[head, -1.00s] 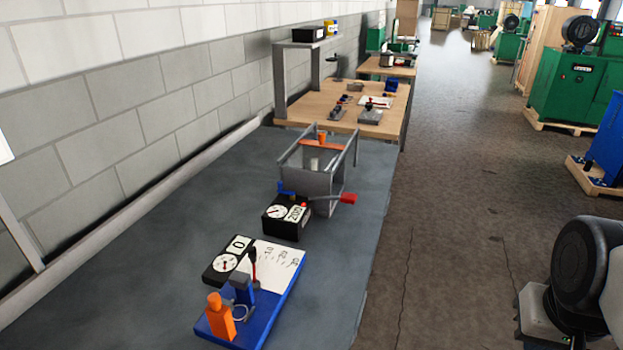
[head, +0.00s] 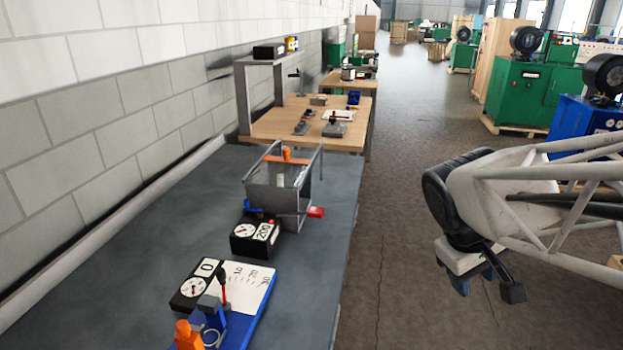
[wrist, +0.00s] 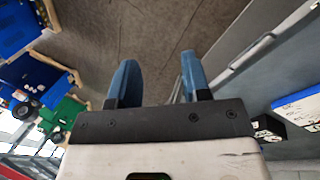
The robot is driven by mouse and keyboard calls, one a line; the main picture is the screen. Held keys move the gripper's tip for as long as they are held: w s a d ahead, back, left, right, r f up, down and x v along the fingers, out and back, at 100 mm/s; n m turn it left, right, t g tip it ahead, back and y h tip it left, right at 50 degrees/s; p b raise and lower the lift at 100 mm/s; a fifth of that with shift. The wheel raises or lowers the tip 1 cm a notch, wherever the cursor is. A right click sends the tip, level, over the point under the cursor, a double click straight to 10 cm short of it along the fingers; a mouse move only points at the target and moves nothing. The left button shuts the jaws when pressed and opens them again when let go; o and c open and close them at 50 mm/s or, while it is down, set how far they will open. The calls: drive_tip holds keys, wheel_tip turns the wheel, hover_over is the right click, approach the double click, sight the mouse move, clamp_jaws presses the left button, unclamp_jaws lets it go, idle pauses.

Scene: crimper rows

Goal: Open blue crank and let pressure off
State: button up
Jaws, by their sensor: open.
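A small blue crank (head: 253,209) sits at the back left of a black gauge box (head: 255,236) on the grey bench. The box has a round dial and a display that seems to read 200. Behind it stands a grey-framed clear chamber (head: 280,190) with an orange part on top and a red handle (head: 315,212) on its right. My gripper (head: 487,284) is off to the right of the bench, above the floor, well away from the crank. In the wrist view my gripper (wrist: 158,75) has its two blue fingers apart, with nothing between them.
A blue-based unit (head: 246,322) with a white scale plate, a gauge reading 0, a red-and-black lever and an orange part stands at the bench's near end. A wooden table (head: 262,128) with small tools lies beyond. The bench's left part (head: 95,260) is clear.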

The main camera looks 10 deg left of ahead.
drive_tip(key=w+a+f+n+t+h, duration=0.3)
drive_tip(key=w+a+n+t+h, duration=0.25)
drive_tip(key=w+a+n, duration=1.25)
drive_tip(key=n+t+y, duration=0.2)
drive_tip(key=n+t, duration=0.5)
drive_tip(key=t, duration=0.3)
approach(245, 204)
drive_tip(key=shift+w+d+r, duration=0.15)
drive_tip(key=shift+w+r, duration=0.1)
drive_tip(key=shift+w, duration=0.25)
drive_tip(key=shift+w+d+r, duration=0.2)
drive_tip(key=shift+w+r, duration=0.05)
drive_tip(key=shift+w, duration=0.25)
drive_tip(key=shift+n, duration=0.3)
drive_tip(key=shift+x, duration=3.9)
drive_tip(key=shift+f, duration=0.1)
clamp_jaws()
